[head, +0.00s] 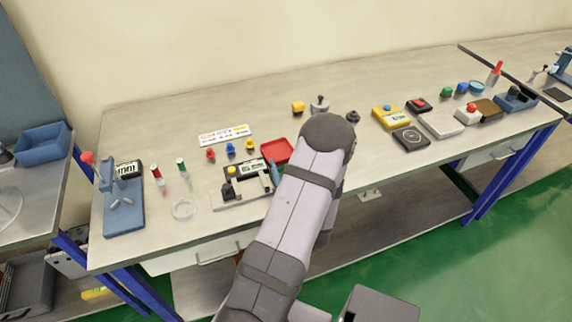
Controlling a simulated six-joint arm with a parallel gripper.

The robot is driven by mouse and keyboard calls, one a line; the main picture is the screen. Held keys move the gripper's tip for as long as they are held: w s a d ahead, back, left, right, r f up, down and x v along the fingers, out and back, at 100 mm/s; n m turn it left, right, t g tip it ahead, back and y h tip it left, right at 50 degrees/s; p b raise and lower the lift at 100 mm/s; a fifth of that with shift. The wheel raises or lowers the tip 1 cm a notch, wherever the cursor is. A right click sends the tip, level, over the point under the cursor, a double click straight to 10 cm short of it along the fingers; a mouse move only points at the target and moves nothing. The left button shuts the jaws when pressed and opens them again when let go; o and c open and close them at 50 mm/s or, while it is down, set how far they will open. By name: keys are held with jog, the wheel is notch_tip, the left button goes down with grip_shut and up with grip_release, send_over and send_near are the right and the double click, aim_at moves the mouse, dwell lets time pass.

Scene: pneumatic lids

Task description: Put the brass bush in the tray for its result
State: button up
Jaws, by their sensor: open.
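I cannot pick out the brass bush for certain. A small yellow-gold piece (231,170) sits on the dark unit at the middle left of the bench, too small to identify. A red tray (277,151) lies just left of my arm, its right part close to the arm's edge. A grey fixture (232,199) with a small display (254,166) behind it stands in front of the tray, its right end partly hidden by my arm. My gripper is hidden behind my arm, which reaches over the middle of the bench.
A blue stand (124,208) and a clear dish (183,209) are at left. Small coloured pieces stand before a label strip (224,135). A yellow box (387,117) and several devices fill the right. A blue bin (42,138) is on the side table. The bench's back left is clear.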

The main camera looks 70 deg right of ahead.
jog(key=shift+s+r, duration=0.1)
jog(key=b+v, duration=0.2)
jog(key=v, duration=0.3)
jog(key=shift+s+a, duration=0.2)
jog(key=shift+a, duration=0.05)
jog(key=shift+v, duration=0.9)
jog(key=shift+w, duration=0.1)
